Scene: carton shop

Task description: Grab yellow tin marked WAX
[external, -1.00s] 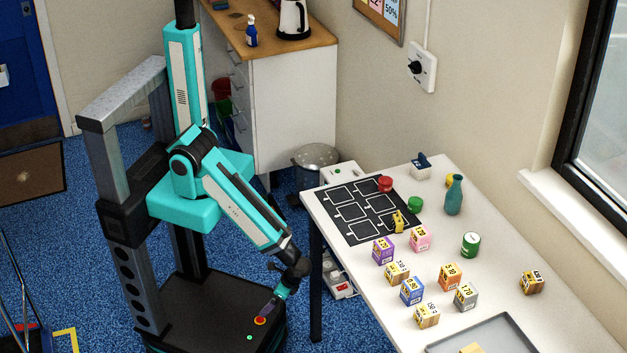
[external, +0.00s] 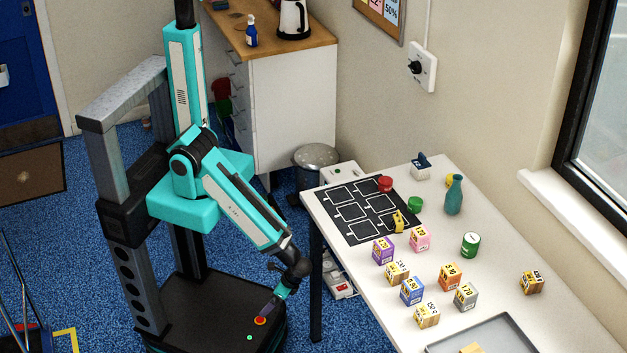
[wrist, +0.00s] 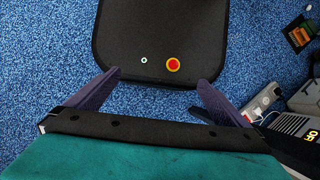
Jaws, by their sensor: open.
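A small yellow round thing (external: 451,181) stands at the back of the white table, partly hidden behind the teal bottle (external: 454,196). It may be the yellow tin, but no WAX lettering can be read. My gripper (external: 270,308) hangs low over my own base, left of the table and well apart from it. In the wrist view my gripper (wrist: 159,78) is open, its two dark fingers spread with nothing between them. No tin shows in the wrist view.
Another green tin (external: 470,244) stands further right. Several small cartons (external: 411,292) fill the middle; a grey tray (external: 505,330) lies in front. The table's right side is mostly clear.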

